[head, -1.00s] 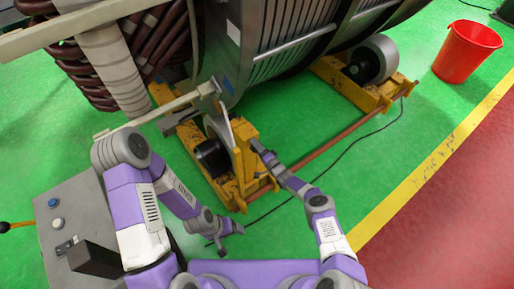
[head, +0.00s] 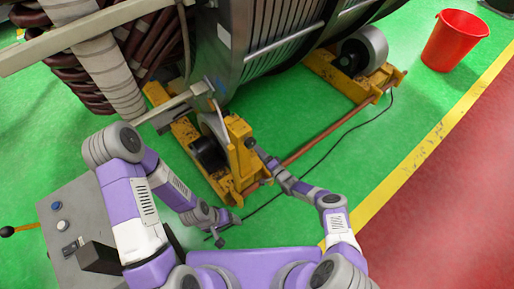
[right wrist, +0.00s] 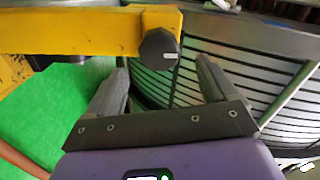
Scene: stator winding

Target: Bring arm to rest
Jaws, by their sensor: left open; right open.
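My left gripper (head: 220,234) is low in the head view, open and empty, above the green floor in front of the yellow roller stand. My right gripper (head: 256,151) is up at the yellow post of the stand. In the right wrist view its two fingers (right wrist: 162,66) are apart, with a dark round knob (right wrist: 158,46) just beyond the gap between them. The knob is on a yellow bar (right wrist: 80,33). Nothing shows between the fingers; whether they touch the knob is unclear.
The large grey stator (head: 265,40) rests on yellow roller stands (head: 222,185) close to both grippers. A grey control box (head: 62,215) is at the left. A red bucket (head: 455,42) stands at the upper right. Green floor (head: 370,150) is clear to the right, apart from a cable.

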